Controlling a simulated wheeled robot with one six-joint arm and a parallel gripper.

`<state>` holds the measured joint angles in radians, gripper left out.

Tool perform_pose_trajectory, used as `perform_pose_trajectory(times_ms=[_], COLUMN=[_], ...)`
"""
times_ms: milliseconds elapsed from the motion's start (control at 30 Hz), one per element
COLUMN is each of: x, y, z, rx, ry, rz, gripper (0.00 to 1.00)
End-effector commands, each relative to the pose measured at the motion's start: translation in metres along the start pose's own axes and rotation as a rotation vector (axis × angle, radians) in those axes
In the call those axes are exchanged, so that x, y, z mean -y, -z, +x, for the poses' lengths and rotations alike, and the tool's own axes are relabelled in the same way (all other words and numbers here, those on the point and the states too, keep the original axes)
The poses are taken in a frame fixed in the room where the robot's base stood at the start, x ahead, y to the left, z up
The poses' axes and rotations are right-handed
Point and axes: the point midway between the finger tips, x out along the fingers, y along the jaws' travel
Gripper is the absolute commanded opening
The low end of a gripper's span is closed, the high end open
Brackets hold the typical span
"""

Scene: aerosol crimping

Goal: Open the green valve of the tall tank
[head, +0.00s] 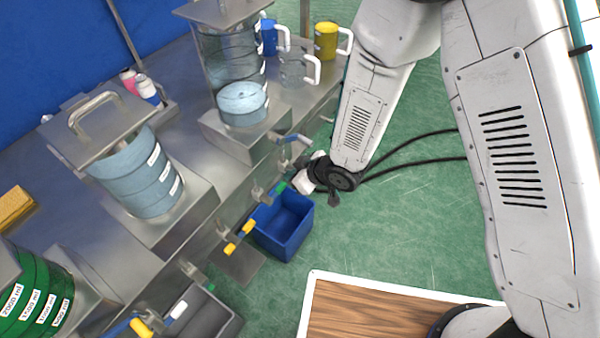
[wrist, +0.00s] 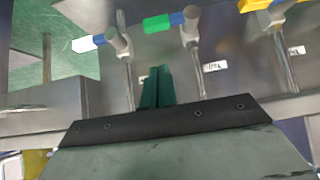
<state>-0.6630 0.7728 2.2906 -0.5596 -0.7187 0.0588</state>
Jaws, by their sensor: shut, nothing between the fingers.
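The tall tank (head: 227,55) stands at the back of the steel bench in the head view, clear-walled with pale blue liquid low down. The green valve (head: 280,187) is on the bench front. In the wrist view the green valve (wrist: 157,24) has a green-tipped blue handle lying sideways across its stem. My gripper (wrist: 155,86) is shut and empty, its dark green fingers together, below the green handle in the picture with a visible gap. In the head view my gripper's tips are hard to make out near the green handle.
A white-tipped valve (wrist: 85,44) and a yellow-tipped valve (wrist: 257,5) flank the green one closely. A blue bin (head: 285,225) stands under the bench front. A second tank (head: 145,175) and a green tank (head: 35,290) stand along the bench.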

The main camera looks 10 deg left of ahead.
Motion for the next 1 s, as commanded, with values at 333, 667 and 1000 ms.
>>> perform_pose_trajectory(times_ms=[333, 667, 1000], x=[0.000, 0.000, 0.001], y=[-0.019, -0.028, -0.027], z=[0.055, 0.064, 0.066], rx=[0.003, 0.000, 0.000], ry=[0.000, -0.001, 0.007], rz=[0.002, 0.000, 0.005], gripper=[0.00, 0.00, 0.00])
